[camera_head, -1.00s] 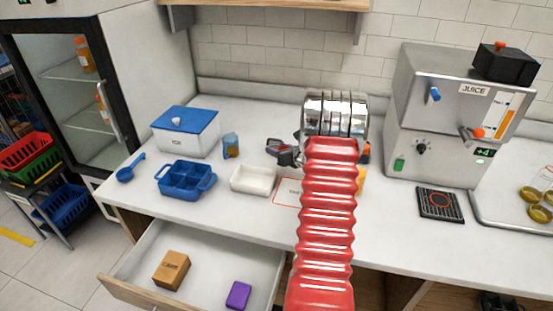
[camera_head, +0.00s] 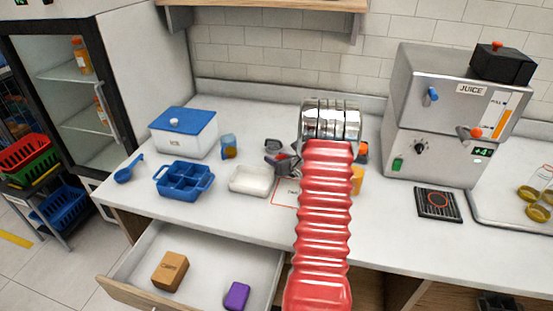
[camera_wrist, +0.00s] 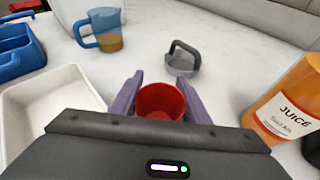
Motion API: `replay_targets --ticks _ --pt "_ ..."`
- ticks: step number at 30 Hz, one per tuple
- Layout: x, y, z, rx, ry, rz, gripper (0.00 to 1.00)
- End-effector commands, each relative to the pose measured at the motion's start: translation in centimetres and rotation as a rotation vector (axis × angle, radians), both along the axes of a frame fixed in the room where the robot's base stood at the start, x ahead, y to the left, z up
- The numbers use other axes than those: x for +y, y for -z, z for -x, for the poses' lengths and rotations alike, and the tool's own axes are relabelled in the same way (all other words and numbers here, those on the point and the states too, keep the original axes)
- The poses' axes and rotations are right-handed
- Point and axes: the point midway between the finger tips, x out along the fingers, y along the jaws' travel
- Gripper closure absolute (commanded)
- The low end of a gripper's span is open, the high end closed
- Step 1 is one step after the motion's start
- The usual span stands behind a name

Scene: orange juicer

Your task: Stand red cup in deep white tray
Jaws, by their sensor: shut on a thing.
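The red cup (camera_wrist: 160,99) is between the two purple fingers of my gripper (camera_wrist: 160,86) in the wrist view, its open mouth facing the camera. My gripper is shut on it. The deep white tray (camera_wrist: 18,108) lies just left of the cup in that view, apart from it, and looks empty. In the head view the white tray (camera_head: 232,185) sits on the counter, left of my gripper (camera_head: 281,163). The cup is hard to make out there, and my red arm hides the counter behind it.
A blue jug (camera_wrist: 100,22) and a grey handled piece (camera_wrist: 182,60) stand beyond the cup. An orange juice bottle (camera_wrist: 284,105) stands to the right. A blue compartment tray (camera_head: 183,195) and ice box (camera_head: 184,140) are farther left. An open drawer (camera_head: 205,275) lies below the counter.

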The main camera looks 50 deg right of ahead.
Motion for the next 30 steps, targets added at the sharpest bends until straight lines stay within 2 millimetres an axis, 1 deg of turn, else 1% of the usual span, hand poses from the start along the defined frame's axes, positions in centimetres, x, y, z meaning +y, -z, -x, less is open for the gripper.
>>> replay_targets --ticks 4,5,12,22,26,30 --pt "0.0 0.2 0.0 0.000 0.000 0.000 0.79" --pt "0.0 0.2 0.0 0.000 0.000 0.000 0.56" --pt "0.0 0.2 0.1 0.000 0.001 -0.001 0.39" --pt "-0.1 -0.1 0.1 0.000 0.002 0.001 0.39" --pt "0.1 -0.4 1.0 0.000 0.003 0.000 0.39" --pt "0.6 -1.1 2.6 0.000 0.004 0.001 0.39"
